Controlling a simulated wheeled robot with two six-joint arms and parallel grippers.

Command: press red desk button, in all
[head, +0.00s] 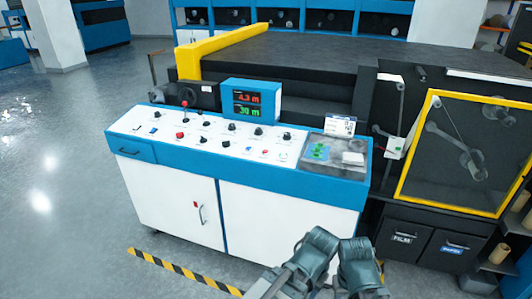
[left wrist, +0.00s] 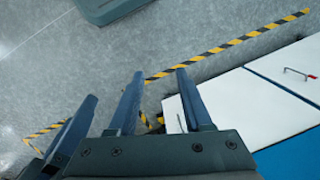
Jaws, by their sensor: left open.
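The control desk (head: 127,120) stands in the middle of the head view with a sloped white panel of knobs and buttons. A red button (head: 180,135) shows on the panel's left part, below a red-topped lever (head: 183,104). A smaller red mark (head: 265,152) lies further right; I cannot tell what it is. My left gripper (left wrist: 160,84) is open and empty in the left wrist view, above the floor in front of the desk. Part of my right gripper (left wrist: 62,135) shows at that view's left edge; its jaw opening is unclear. Both arms are low in the head view, apart from the panel.
A display box (head: 254,101) with red and green digits rises behind the panel. A dark tray area with green items (head: 320,150) is at the panel's right. A yellow-framed machine window (head: 466,152) stands right. Yellow-black tape (head: 178,268) marks the floor; the floor left is clear.

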